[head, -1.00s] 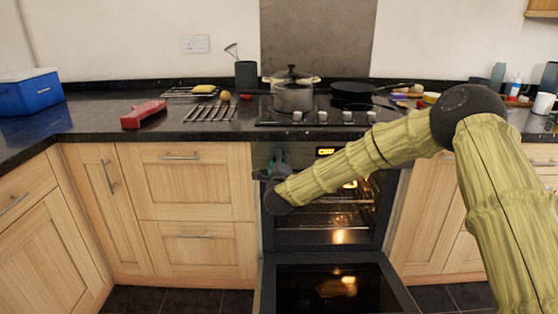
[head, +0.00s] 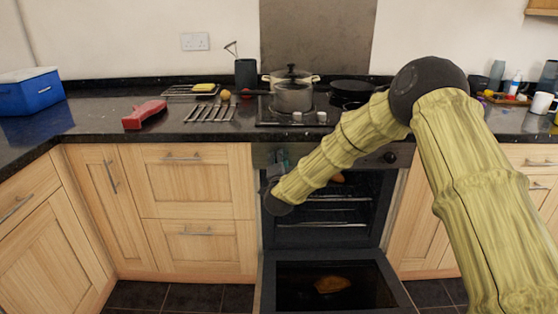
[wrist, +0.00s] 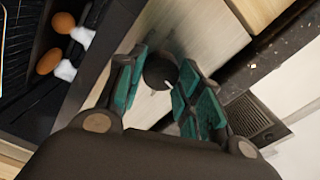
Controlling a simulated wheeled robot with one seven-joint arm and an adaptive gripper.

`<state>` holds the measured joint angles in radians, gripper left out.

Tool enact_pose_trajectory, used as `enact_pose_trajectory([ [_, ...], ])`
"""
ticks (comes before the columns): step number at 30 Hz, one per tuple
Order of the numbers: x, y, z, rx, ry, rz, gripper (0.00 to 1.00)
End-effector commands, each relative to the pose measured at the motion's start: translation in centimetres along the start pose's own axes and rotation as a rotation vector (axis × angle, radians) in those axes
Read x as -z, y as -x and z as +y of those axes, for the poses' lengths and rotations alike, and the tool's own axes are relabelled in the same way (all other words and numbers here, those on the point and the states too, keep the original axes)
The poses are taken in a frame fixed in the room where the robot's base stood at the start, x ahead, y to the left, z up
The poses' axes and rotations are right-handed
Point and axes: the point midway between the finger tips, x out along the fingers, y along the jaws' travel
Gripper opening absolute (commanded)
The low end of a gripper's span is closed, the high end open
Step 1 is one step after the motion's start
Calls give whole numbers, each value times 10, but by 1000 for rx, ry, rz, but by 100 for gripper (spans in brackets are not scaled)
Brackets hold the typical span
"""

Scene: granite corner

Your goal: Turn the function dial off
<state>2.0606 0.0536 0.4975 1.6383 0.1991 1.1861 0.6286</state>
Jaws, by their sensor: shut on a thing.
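The function dial (wrist: 160,70) is a round black knob with a white mark, on the oven's steel control panel in the wrist view. My gripper (wrist: 158,82) has its green-padded fingers on either side of the dial, shut on it. In the head view my gripper (head: 279,163) is at the left end of the oven panel, and the dial is hidden behind it. The oven (head: 318,235) has its door hanging open. Its inside is dark, and no lit display shows on the visible panel.
Another black knob (head: 390,157) sits at the panel's right end. The open oven door (head: 375,285) juts out low in front. Pots (head: 292,95) stand on the hob above. A red object (head: 145,114) and a rack (head: 209,112) lie on the dark counter to the left.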

Motion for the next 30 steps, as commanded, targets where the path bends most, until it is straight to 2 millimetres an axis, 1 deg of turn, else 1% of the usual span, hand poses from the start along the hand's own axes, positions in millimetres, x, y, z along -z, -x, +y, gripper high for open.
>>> enact_pose_trajectory([
  [3, 0, 0, -1, 1, 59, 0, 12],
  [9, 0, 0, -1, 1, 119, 0, 12],
  [25, -1, 0, 0, 0, 143, -1, 12],
  [26, -1, 0, 0, 0, 142, -1, 37],
  [27, -1, 0, 0, 0, 142, -1, 44],
  [29, -1, 0, 0, 0, 142, -1, 55],
  [30, -1, 0, 0, 0, 142, -1, 57],
])
